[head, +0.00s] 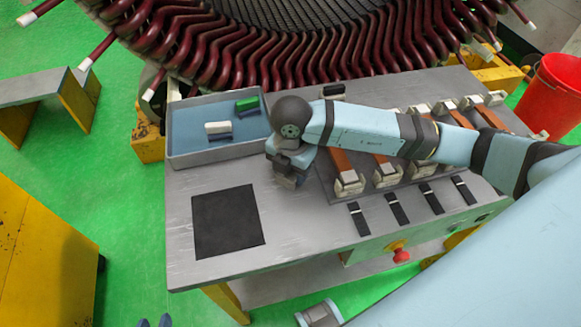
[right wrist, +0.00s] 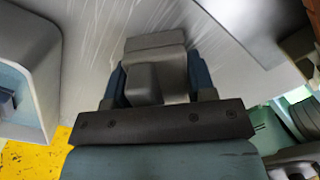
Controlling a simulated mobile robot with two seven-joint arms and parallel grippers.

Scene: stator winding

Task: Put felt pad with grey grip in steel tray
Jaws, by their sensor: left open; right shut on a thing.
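The steel tray (head: 178,160) has raised walls and a blue floor, at the back left of the table. A corner of it shows at the left of the right wrist view (right wrist: 52,90). My right gripper (head: 289,182) is over the table just right of the tray's near corner. It is shut on a grey block (right wrist: 155,75), seemingly the grey grip; no felt is clearly visible on it.
A pad with a white grip (head: 217,127) and one with a green grip (head: 247,103) lie in the tray. A black mat (head: 227,222) lies front left. Clamped fixtures (head: 350,185) and black strips (head: 397,208) are at right. The stator (head: 270,40) stands behind.

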